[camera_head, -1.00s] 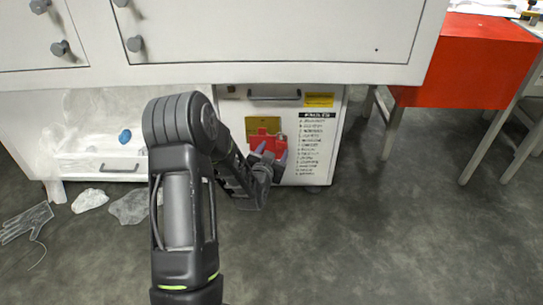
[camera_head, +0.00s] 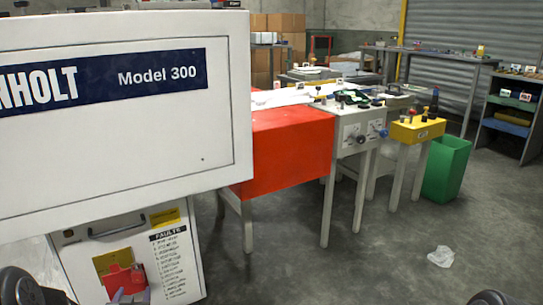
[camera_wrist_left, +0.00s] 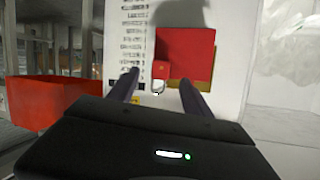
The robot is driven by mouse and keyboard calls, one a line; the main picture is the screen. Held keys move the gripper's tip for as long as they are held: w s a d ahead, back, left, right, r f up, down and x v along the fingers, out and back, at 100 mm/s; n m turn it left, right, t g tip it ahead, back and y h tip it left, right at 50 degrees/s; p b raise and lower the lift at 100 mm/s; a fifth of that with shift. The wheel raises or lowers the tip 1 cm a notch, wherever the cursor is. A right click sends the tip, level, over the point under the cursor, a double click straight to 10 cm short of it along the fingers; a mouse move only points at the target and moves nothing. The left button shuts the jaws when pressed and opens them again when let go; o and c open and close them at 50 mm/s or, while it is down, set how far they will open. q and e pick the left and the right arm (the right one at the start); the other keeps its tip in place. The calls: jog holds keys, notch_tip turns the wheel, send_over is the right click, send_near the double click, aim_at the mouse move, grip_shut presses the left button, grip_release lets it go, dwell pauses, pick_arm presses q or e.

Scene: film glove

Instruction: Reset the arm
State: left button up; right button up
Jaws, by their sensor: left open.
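My left gripper (camera_head: 131,297) shows at the bottom left of the head view, in front of the white cabinet (camera_head: 75,250). In the left wrist view its two dark fingers (camera_wrist_left: 160,79) are apart, with nothing held between them. A red block (camera_wrist_left: 190,52) on a yellow plate lies beyond the fingertips on the cabinet front. The same red block (camera_head: 120,278) shows in the head view, partly behind the gripper. I cannot tell whether the fingers touch it.
A large white machine housing (camera_head: 110,130) marked "Model 300" overhangs the cabinet. A red-sided bench (camera_head: 292,153), a yellow box (camera_head: 417,130) on legs and a green bin (camera_head: 446,168) stand to the right. A crumpled clear bag (camera_head: 441,257) lies on open floor.

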pick_arm(q)
jog(key=s+d+f+n+g+h, duration=0.1)
jog(key=s+d+f+g+h, duration=0.2)
jog(key=s+d+f, duration=0.45)
jog(key=s+d+f+n+g+h, duration=0.1)
jog(key=s+d+f+g+h, duration=0.2)
jog(key=d+f, duration=0.7)
jog(key=s+d+f+m+g+h, duration=0.1)
jog(key=s+d+f+g, duration=0.15)
jog(key=s+d, duration=0.65)
jog(key=s+d+f+m+g+h, duration=0.1)
jog(key=s+d+f+g+h, duration=0.15)
jog(key=s+d, duration=0.55)
jog(key=s+d+r+p, duration=0.1)
jog(key=s+r+p, duration=0.1)
jog(key=r+p, duration=1.6)
jog(key=s+d+r+g+p, duration=0.1)
jog(key=s+d+r+p, duration=0.1)
jog(key=r+p, duration=1.6)
jog(key=shift+r+m, duration=0.3)
jog(key=shift+m, duration=0.1)
pick_arm(e)
jog(key=s+a+r, duration=0.1)
jog(key=r, duration=1.7)
jog(key=s+r, duration=0.2)
jog(key=r, duration=1.6)
jog(key=shift+a+r+n+g+y, duration=0.3)
jog(key=shift+a+r+g, duration=0.05)
jog(key=shift+g, duration=0.05)
